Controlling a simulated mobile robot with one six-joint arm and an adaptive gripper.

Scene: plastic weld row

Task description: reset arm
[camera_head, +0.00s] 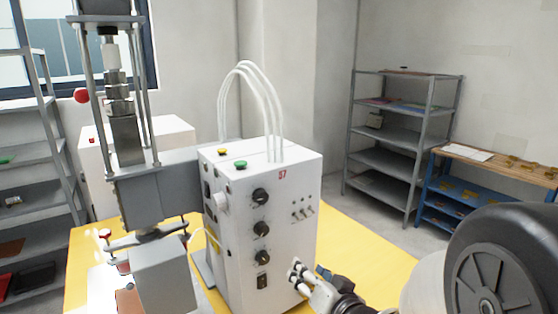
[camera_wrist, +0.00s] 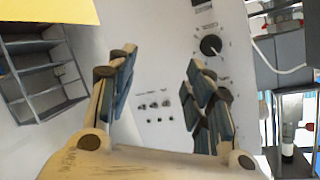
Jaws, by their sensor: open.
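My gripper (camera_wrist: 160,65) is open and empty, with its two blue-padded fingers apart in the wrist view. Between and beyond them is the white control box (camera_wrist: 150,75), with a black knob (camera_wrist: 210,45) and a row of small switches (camera_wrist: 155,105). In the head view my gripper (camera_head: 312,280) is low, close to the right side of the control box's front (camera_head: 235,240). I cannot tell whether it touches the box. The upper face of the box carries a yellow and a green button (camera_head: 240,165) and several white hoses.
A grey press column (camera_head: 125,140) with a red ball knob (camera_head: 81,96) stands left of the box on a yellow table (camera_head: 365,262). Grey shelves (camera_head: 400,135) and a blue-framed workbench (camera_head: 490,165) stand behind to the right. Another shelf is at the left edge.

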